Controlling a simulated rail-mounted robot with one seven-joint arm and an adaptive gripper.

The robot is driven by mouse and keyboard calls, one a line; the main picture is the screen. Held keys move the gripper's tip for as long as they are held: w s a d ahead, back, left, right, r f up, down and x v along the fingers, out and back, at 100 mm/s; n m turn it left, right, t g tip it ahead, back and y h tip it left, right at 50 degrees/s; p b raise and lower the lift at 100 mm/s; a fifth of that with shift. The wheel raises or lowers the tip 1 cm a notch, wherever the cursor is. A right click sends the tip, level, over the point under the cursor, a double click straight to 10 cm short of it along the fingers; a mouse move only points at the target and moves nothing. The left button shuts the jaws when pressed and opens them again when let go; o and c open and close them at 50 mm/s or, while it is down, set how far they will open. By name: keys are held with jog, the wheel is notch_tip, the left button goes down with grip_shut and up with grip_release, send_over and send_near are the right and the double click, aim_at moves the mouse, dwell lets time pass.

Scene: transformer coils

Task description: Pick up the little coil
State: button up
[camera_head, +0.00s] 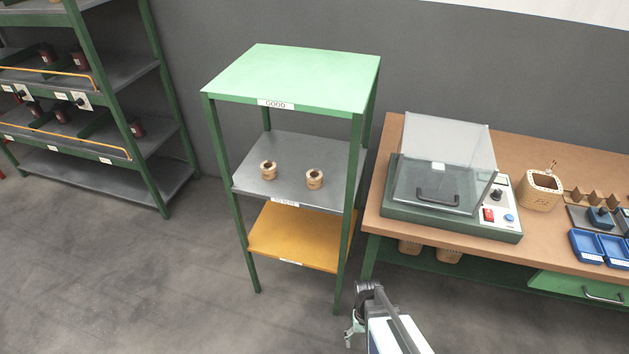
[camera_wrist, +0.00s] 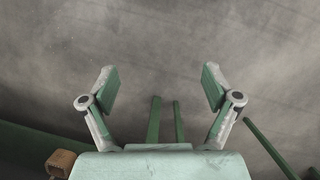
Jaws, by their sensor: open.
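Two small tan coils, the left one (camera_head: 268,170) and the right one (camera_head: 314,179), stand apart on the grey middle shelf (camera_head: 290,150) of the green rack. A larger tan coil (camera_head: 540,190) stands on the workbench. In the head view, my gripper (camera_head: 352,328) is low in front of the rack, well away from the small coils, and partly hidden by my arm.
The rack has a green top (camera_head: 295,75) labelled GOOD and an orange lower shelf (camera_head: 300,238). The workbench (camera_head: 385,215) on the right carries a clear-lidded tester (camera_head: 445,165) and blue bins (camera_head: 590,245). More coils sit under it. Shelving (camera_head: 165,115) stands left; the floor between is clear.

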jog(key=w+a+r+t, duration=0.1)
jog(key=w+a+r, duration=0.35)
jog(key=w, duration=0.25)
jog(key=w+a+r+n+t+b, duration=0.1)
jog(key=w+a+r+t, duration=0.1)
jog(key=w+a+r, duration=0.35)
jog(key=w+a+r+t, duration=0.1)
jog(key=w+a+r, duration=0.3)
jog(key=w, duration=0.5)
jog(key=w+a+r+t, duration=0.1)
jog(key=w+a+r, duration=0.3)
jog(key=a+r, duration=0.1)
jog(key=w+a+r+n+t+y+b, duration=0.1)
jog(key=w+a+r, duration=0.2)
jog(key=a+r, duration=0.2)
jog(key=w+a+r+t+y, duration=0.1)
jog(key=w+a+r, duration=0.3)
jog(key=r, duration=0.4)
jog(key=shift+w+a+t, duration=0.3)
jog(key=shift+w+a, duration=0.05)
jog(key=shift+a, duration=0.1)
notch_tip(320, 180, up, 5)
jog(key=n+b, duration=0.2)
send_over(317, 179)
jog(key=shift+s+y, duration=0.1)
jog(key=shift+y, duration=0.2)
jog(key=shift+f, duration=0.15)
jog(key=shift+p+x, duration=0.7)
jog(key=shift+x, duration=2.85)
jog(key=c, duration=1.3)
